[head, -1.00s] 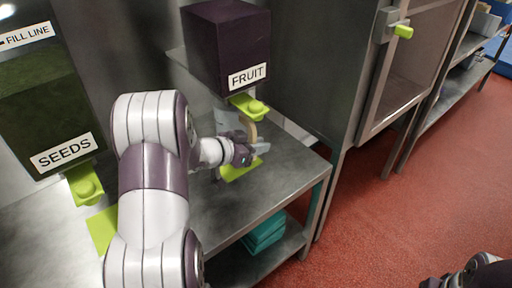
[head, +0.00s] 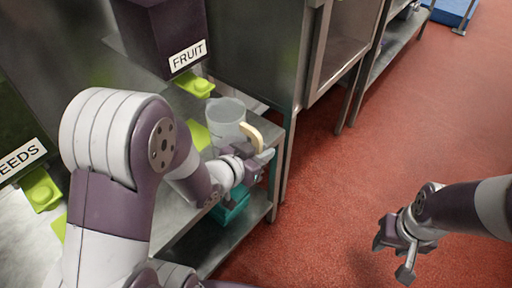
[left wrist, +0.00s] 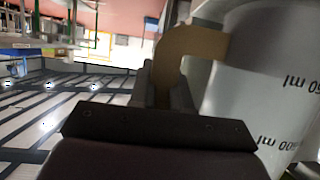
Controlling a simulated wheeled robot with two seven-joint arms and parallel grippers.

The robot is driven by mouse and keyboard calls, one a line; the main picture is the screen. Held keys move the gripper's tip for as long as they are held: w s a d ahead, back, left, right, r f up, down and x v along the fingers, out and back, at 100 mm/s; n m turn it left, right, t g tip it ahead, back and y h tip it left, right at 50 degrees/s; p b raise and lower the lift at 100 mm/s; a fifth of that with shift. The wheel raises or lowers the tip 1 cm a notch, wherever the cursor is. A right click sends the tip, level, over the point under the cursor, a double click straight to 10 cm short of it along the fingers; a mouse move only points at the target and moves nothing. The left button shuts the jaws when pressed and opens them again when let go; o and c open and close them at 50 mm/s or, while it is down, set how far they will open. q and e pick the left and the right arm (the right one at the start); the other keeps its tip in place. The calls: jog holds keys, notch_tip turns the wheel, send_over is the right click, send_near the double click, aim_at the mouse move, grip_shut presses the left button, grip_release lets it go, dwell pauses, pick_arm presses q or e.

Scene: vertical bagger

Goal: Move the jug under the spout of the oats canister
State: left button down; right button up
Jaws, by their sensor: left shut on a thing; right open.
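The jug (head: 228,115) is a clear grey cup with a cream handle (head: 251,137), near the right edge of the steel table, to the right of the green pad below the FRUIT canister. My left gripper (head: 260,160) is shut on the handle. In the left wrist view the jug (left wrist: 265,85) with its volume marks fills the right side, and the handle (left wrist: 192,48) runs between the fingers. I cannot tell whether the jug's base touches the table. My right gripper (head: 394,258) is open and empty above the floor. No canister labelled oats shows.
The FRUIT canister (head: 165,38) has a green spout (head: 195,85) with a green pad (head: 198,134) below. The SEEDS canister (head: 20,125) and its green spout (head: 40,190) are at the left. Teal items (head: 232,208) lie on the lower shelf. Red floor (head: 390,150) is open at the right.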

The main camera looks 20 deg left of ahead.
pick_arm(q)
jog(key=s+d, duration=0.3)
jog(key=d, duration=0.5)
jog(key=s+d, duration=0.3)
jog(key=d, duration=0.4)
jog(key=shift+s+d+r, duration=0.2)
jog(key=shift+s+d, duration=0.05)
jog(key=shift+d, duration=0.1)
